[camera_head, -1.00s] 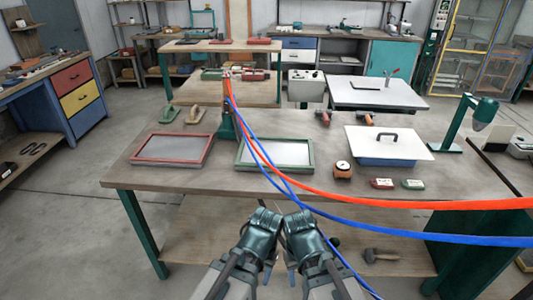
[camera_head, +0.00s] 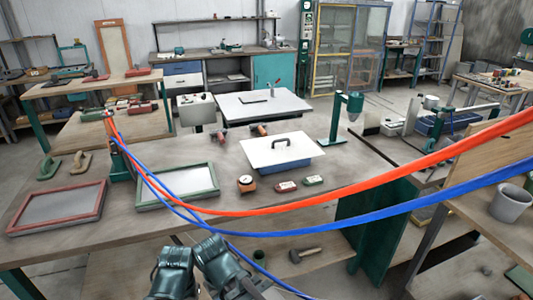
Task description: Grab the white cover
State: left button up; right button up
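The white cover (camera_head: 260,152) is a flat white plate with a dark handle on top. It lies over a blue tray (camera_head: 285,166) on the workbench, right of the middle. My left gripper (camera_head: 172,268) and my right gripper (camera_head: 215,255) are close together at the bottom of the view, in front of the bench's near edge. Both are well apart from the cover. Their fingertips are too dark and small to tell whether they are open or shut.
Red and blue hoses (camera_head: 330,207) sweep across the view in front of the bench. A red frame (camera_head: 97,206) and a green frame (camera_head: 215,190) lie on its left.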

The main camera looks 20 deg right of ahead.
aim_at(263, 152)
jog(key=z, duration=2.25)
jog(key=i+j, duration=0.1)
jog(key=j, duration=0.35)
jog(key=i+j, duration=0.1)
jog(key=j, duration=0.4)
jog(key=i+j, duration=0.1)
jog(key=j, duration=0.35)
jog(key=i+j, duration=0.1)
jog(key=j, duration=0.35)
